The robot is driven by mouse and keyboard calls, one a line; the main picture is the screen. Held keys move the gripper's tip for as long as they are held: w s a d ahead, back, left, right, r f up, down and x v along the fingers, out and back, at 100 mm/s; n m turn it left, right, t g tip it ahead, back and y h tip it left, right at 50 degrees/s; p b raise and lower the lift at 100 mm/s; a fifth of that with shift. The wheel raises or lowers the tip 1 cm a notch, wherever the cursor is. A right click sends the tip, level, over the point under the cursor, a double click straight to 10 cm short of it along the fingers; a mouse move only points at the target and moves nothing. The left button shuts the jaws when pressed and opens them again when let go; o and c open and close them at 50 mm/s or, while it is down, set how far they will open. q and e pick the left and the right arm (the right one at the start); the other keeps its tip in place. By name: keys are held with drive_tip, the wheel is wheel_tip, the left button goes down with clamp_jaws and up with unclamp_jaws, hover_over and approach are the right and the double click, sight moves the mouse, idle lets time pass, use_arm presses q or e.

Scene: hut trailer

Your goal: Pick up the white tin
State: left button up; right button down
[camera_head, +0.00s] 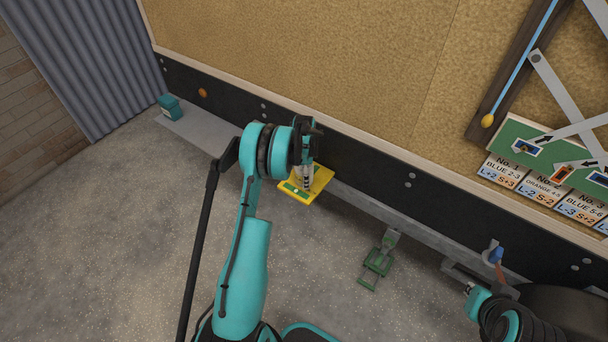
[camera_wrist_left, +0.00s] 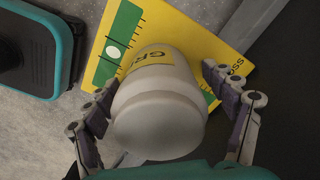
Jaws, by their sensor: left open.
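The white tin (camera_wrist_left: 160,112) fills the middle of the left wrist view, with a yellow label on its side. It appears to be on a yellow and green board (camera_wrist_left: 190,38), which also shows in the head view (camera_head: 319,183). My left gripper (camera_head: 307,175) points down over that board. In the wrist view its fingers are spread on either side of the tin, with small gaps visible. In the head view the tin is mostly hidden by the gripper. My right gripper (camera_head: 474,268) is at the lower right, partly cut off by its arm; its opening is unclear.
A teal box (camera_head: 169,106) stands on the ledge by the wall at left. A green metal stand (camera_head: 377,262) is on the floor right of the board. A dark wall base with a tan panel (camera_head: 340,60) runs behind. Open floor (camera_head: 90,240) lies at left.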

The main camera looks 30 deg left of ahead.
use_arm(q)
drive_tip(key=shift+r, duration=0.15)
drive_tip(key=c, duration=1.6)
